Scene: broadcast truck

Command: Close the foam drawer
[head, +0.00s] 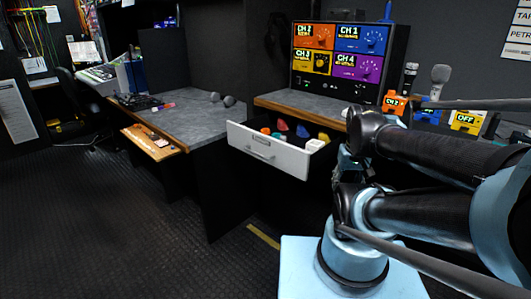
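The drawer (263,153) stands pulled out from under the desk right of centre in the head view. It has a white front with a label and a bar handle (261,154). My dark gripper (348,165) seems to be just right of the drawer, bunched against my arm links. Its fingers cannot be made out clearly, and I cannot tell whether it touches the drawer.
A rack with four coloured channel panels (338,50) stands on the desk above the drawer. Microphones (440,75) stand on coloured boxes to the right. A grey-topped desk (190,115) with a wooden edge is to the left. The dark floor (110,220) at front left is clear.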

